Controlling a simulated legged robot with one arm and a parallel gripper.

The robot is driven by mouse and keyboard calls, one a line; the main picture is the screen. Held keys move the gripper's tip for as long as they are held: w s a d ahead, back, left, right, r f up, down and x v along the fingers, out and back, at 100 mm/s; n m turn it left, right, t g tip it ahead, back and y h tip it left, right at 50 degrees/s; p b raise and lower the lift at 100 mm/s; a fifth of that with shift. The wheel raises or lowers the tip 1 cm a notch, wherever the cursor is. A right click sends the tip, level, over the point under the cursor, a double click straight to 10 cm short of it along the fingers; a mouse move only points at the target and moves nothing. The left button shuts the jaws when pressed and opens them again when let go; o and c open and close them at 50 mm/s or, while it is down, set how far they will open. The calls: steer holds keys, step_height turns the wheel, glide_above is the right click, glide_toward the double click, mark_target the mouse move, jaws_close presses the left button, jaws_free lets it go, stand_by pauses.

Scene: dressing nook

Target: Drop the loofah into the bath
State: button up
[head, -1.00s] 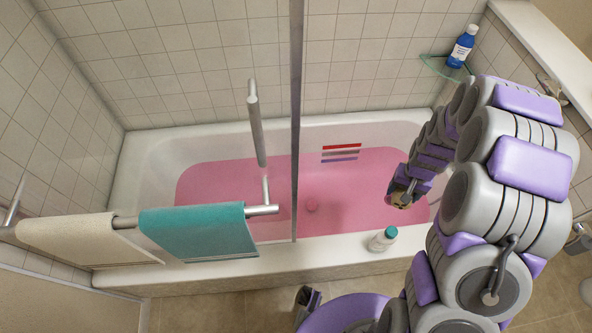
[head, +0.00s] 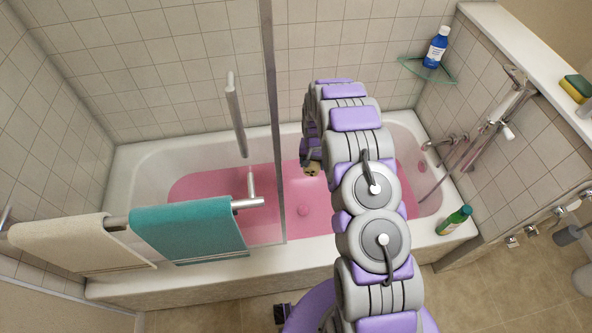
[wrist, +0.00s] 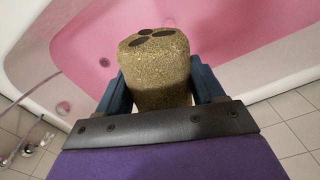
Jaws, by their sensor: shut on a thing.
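The loofah (wrist: 155,75) is a tan, speckled, rounded cylinder with dark oval holes in its end. It is held between the two blue fingers of my gripper (wrist: 160,85) in the wrist view. In the head view my gripper (head: 309,160) is over the pink water, with the loofah's tan end (head: 312,170) just showing below it; my arm hides part of it. The bath (head: 130,190) is white and filled with pink water. In the wrist view the bath (wrist: 50,50) lies beneath and beyond the loofah.
A glass screen edge (head: 275,130) and a rail with a teal towel (head: 190,230) and a cream towel (head: 70,245) stand at left. A green bottle (head: 455,220) is on the bath rim at right. A blue bottle (head: 436,47) sits on a glass corner shelf (head: 410,67).

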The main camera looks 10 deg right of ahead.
steer(key=w+a+f+m+b, duration=0.1)
steer(key=w+a+f+m, duration=0.1)
steer(key=f, duration=0.7)
steer(key=w+a+f+m+b, duration=0.2)
steer(key=w+f, duration=0.2)
steer(key=f, duration=0.5)
steer(key=shift+w+f, duration=0.15)
steer(key=shift+f, duration=0.25)
steer(key=o, duration=0.6)
steer(key=shift+a, duration=0.1)
steer(key=o, duration=0.5)
steer(key=shift+a, duration=0.2)
steer(key=shift+d+r, duration=0.15)
